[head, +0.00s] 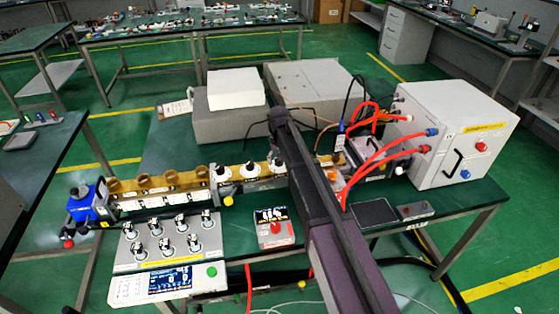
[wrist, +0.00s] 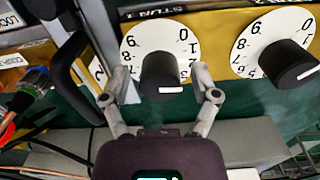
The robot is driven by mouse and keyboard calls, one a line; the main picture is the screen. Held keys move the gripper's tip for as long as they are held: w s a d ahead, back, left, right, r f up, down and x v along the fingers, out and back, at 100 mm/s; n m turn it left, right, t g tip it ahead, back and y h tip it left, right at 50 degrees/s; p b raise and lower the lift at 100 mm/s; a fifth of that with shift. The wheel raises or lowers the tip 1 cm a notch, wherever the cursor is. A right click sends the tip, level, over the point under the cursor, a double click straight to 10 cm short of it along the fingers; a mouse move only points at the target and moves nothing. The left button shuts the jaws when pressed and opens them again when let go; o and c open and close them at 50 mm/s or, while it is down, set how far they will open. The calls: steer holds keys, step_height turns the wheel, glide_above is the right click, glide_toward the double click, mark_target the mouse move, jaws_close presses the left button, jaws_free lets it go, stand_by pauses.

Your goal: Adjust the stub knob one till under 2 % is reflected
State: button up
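In the wrist view a black knob (wrist: 160,72) with a white pointer mark sits on a white numbered dial (wrist: 133,45). The label above it is inverted and partly cut off; it may read stub 1. My gripper (wrist: 160,75) is open, one finger on each side of this knob, with visible gaps. A second dial knob (wrist: 290,64) is to the right. In the head view the row of white stub dials (head: 222,173) lies along the brass waveguide (head: 150,185).
Red cables (head: 375,160) run to the white cabinet (head: 460,130) on the right. Grey boxes (head: 235,105) stand behind the waveguide. In the wrist view a dark curved handle (wrist: 75,65) and cables lie left of the fingers. A console with several knobs (head: 180,230) stands in front.

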steer(key=shift+m, duration=0.5)
steer(key=m, duration=0.2)
steer(key=shift+m, duration=0.4)
step_height(320, 180, up, 14)
steer(key=p, duration=1.4)
steer(key=s+d+f+b, duration=0.6)
steer(key=s+d, duration=0.5)
steer(key=s+d+f+n+b, duration=0.1)
steer(key=s+d+f+b, duration=0.6)
steer(key=s+d, duration=0.4)
steer(key=shift+s+f, duration=0.25)
steer(key=shift+s, duration=0.5)
steer(key=shift+s+d, duration=0.3)
steer(key=shift+s, duration=0.3)
steer(key=shift+s+d, duration=0.25)
steer(key=shift+s, duration=0.3)
